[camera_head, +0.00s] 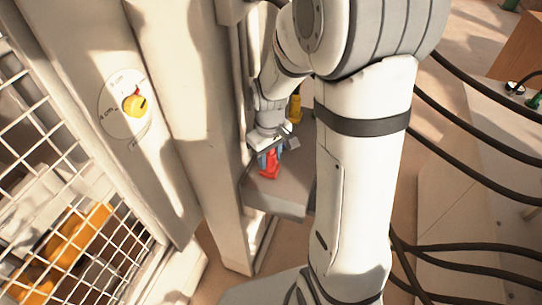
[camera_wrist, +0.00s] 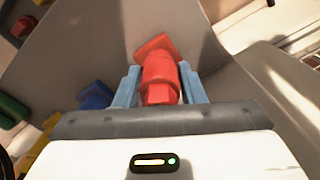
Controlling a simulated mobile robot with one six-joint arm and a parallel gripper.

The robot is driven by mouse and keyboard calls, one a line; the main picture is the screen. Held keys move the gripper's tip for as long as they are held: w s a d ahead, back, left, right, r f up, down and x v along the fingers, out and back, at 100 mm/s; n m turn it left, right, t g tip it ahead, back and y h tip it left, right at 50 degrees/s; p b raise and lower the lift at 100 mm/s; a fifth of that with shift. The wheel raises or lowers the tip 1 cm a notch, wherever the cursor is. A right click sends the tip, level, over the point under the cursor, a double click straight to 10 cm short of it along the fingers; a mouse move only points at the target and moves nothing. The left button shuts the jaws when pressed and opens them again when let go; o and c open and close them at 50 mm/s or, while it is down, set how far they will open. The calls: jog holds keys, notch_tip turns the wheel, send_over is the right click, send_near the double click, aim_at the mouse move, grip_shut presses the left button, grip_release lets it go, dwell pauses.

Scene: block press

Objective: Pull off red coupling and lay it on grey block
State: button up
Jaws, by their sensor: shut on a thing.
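The red coupling (camera_head: 270,165) is between the blue fingers of my gripper (camera_head: 269,158), over the top of the grey block (camera_head: 272,197). In the wrist view the red coupling (camera_wrist: 158,72) points away from my gripper (camera_wrist: 158,85), with a finger on each side of it, shut on it. Its wider, flat red end lies at the far side, against a grey surface. I cannot tell whether it touches the block or hangs just above it.
A yellow coupling (camera_head: 295,108) stands behind my gripper. In the wrist view a blue part (camera_wrist: 95,96) and a green part (camera_wrist: 12,110) are at the left. A pale post (camera_head: 215,150) rises close left of the block. Black cables (camera_head: 470,175) run at the right.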

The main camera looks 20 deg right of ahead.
jog(key=shift+r, duration=0.2)
jog(key=shift+r+p, duration=1.8)
jog(key=shift+r, duration=0.5)
